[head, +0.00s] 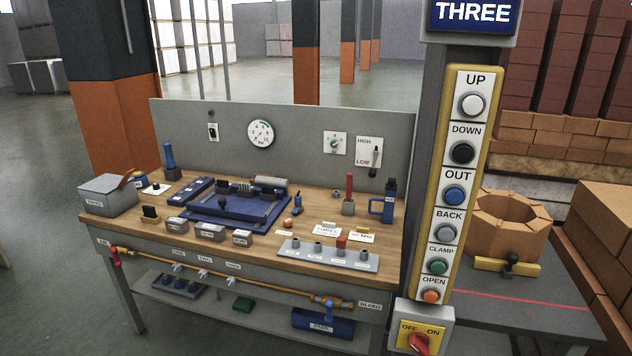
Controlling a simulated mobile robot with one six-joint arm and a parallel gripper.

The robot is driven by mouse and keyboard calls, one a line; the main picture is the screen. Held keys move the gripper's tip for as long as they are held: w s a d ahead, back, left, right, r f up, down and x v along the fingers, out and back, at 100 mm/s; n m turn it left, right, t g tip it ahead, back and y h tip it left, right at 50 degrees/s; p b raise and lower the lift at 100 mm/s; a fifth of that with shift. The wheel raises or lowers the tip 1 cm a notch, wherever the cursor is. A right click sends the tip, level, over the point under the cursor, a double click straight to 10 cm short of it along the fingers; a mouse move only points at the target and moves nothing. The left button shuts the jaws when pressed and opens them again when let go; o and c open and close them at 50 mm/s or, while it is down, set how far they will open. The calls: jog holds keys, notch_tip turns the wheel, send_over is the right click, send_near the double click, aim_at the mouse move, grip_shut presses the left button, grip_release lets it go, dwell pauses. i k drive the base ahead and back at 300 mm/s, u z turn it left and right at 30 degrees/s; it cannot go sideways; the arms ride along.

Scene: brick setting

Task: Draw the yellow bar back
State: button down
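A yellow bar (490,265) lies on the dark table at the right, at the front foot of a ring of orange bricks (514,222). A black knob (511,262) stands on the bar near its right part. From this view I cannot tell whether the bar touches the bricks. A yellow-edged button panel (458,180) stands upright to the left of the bar, with UP, DOWN, OUT, BACK, CLAMP and OPEN labels. Its BACK button (446,232) is grey. My gripper is not in view.
A yellow OFF/ON box with a red switch (421,342) is below the panel. A wooden workbench (130,215) with a blue fixture (235,208) and small parts fills the left. Brick stacks (606,225) crowd the right. The dark table (540,306) is clear in front of the bar, crossed by a red line.

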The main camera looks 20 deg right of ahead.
aim_at(511, 266)
jog(key=u, duration=1.5)
jog(key=k, duration=0.1)
jog(key=z, duration=3.3)
jog(key=i, duration=0.6)
jog(key=z, duration=0.05)
jog(key=k, duration=0.6)
